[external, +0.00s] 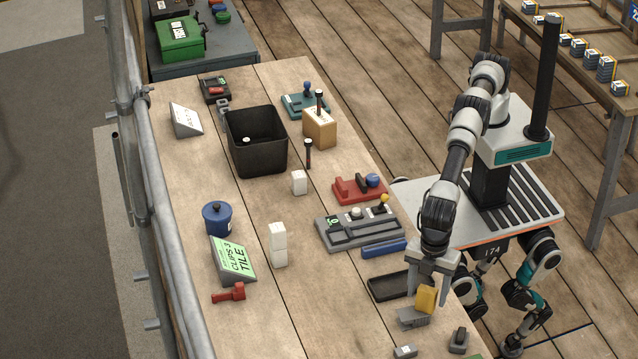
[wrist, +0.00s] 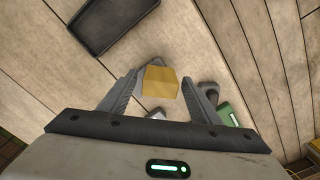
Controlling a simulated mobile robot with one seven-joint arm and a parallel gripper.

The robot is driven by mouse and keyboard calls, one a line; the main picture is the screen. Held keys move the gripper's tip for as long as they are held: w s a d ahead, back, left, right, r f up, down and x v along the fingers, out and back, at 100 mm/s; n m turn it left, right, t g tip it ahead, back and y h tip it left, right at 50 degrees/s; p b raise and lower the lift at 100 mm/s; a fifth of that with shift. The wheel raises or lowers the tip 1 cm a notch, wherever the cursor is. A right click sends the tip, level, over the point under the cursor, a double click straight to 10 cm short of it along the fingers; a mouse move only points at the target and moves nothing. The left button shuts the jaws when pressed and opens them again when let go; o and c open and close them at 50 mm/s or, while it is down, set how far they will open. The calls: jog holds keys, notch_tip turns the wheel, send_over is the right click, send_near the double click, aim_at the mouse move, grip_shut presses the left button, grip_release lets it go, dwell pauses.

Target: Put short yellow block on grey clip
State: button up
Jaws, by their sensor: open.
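The short yellow block (external: 426,299) stands near the table's front right edge. It looks upright on or against the grey clip (external: 411,318), which shows below and to the left of it. In the wrist view the yellow block (wrist: 160,83) lies between the fingertips, and grey parts show at its edges. Whether it is fully seated on the clip is hard to tell. My gripper (external: 431,288) points down over the block with one finger on each side. In the wrist view my gripper (wrist: 159,80) is open, with a small gap at the right finger.
A black tray (external: 388,287) lies just left of the gripper. A blue bar (external: 384,248) and a grey fixture (external: 358,230) are behind it. Small grey pieces (external: 459,340) lie at the front edge.

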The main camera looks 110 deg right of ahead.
aim_at(428, 289)
notch_tip(428, 289, up, 12)
jog(key=p, duration=0.1)
jog(key=shift+r+p, duration=0.15)
jog(key=shift+p, duration=0.25)
